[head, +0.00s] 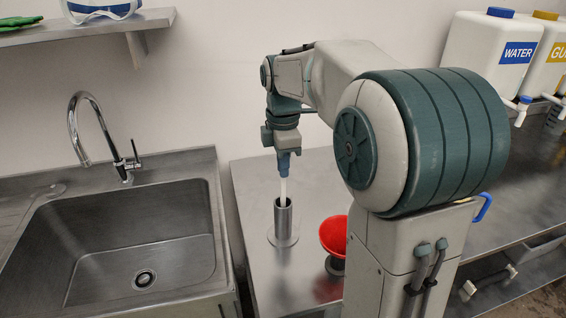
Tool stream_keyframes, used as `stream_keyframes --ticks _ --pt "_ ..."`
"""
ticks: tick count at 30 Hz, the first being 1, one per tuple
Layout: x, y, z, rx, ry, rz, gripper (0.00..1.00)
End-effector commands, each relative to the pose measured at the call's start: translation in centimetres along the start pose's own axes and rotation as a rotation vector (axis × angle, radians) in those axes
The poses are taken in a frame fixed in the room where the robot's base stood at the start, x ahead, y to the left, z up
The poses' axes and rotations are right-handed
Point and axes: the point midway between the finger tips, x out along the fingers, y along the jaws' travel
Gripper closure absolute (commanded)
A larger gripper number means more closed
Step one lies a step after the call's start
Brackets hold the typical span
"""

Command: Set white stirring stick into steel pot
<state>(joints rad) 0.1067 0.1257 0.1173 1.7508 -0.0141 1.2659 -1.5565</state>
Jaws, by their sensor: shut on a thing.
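My gripper (284,160) points down over the left part of the steel counter and is shut on the white stirring stick (283,188). The stick hangs upright below the fingers. Its lower end meets the mouth of a narrow steel pot (283,225), an upright cylinder on a wide round foot. How deep the tip sits in the opening I cannot tell. The fingers are above the rim and apart from it. The upper end of the stick is hidden in the gripper.
A red bowl (333,237) on a dark foot stands right of the pot, partly hidden by my arm. A sink (140,245) with a tall tap (85,120) is at left. White canisters (488,50) stand at the back right. Bare counter (255,190) surrounds the pot.

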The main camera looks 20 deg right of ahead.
Motion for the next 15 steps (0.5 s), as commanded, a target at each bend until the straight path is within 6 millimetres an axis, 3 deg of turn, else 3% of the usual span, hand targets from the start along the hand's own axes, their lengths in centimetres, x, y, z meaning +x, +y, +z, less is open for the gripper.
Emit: stream_keyframes --ticks 15 --pt "2.2 0.0 0.0 0.0 0.0 0.0 1.0"
